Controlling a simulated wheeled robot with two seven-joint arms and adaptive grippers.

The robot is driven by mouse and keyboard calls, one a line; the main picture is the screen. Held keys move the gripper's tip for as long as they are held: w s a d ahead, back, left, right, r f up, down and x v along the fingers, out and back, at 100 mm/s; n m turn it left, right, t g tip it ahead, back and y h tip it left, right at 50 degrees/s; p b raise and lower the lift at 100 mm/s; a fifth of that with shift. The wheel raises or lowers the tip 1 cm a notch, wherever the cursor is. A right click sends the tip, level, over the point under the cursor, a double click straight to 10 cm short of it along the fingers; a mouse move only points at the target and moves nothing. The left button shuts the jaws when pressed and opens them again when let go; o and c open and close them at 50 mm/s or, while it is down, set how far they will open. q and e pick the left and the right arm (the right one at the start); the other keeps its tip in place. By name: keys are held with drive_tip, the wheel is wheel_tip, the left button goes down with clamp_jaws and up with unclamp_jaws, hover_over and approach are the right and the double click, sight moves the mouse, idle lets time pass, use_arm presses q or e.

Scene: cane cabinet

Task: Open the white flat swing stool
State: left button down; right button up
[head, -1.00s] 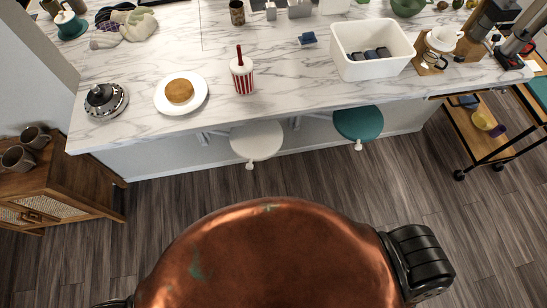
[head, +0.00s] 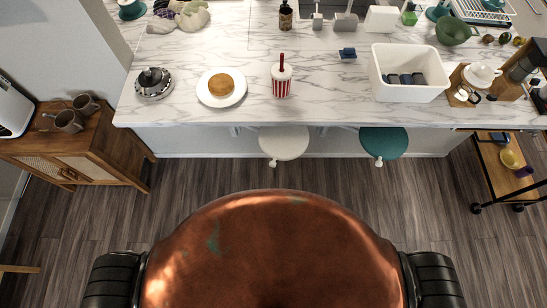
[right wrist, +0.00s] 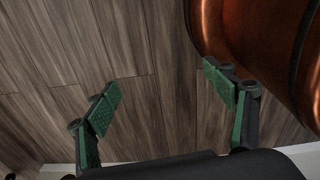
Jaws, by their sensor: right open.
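The white flat swing stool (head: 284,142) is under the front edge of the counter, with a small white knob at its front. A similar teal stool (head: 384,142) is to its right. In the head view neither gripper shows; my copper-coloured body fills the lower middle, well short of the stools. In the right wrist view my right gripper (right wrist: 168,92) has its two green-padded fingers wide apart. Nothing is between them but the wood floor beyond. The stool is not in the right wrist view.
The marble counter (head: 330,108) holds a plate with a round cake (head: 222,86), a striped cup (head: 281,80) and a white bin (head: 408,72). A wooden cabinet (head: 100,150) with mugs stands left. A wooden cart (head: 500,170) stands right. Floor before the stools is clear.

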drive_tip(key=shift+w+r, duration=0.1)
drive_tip(key=shift+w, duration=0.9)
drive_tip(key=shift+c, duration=0.3)
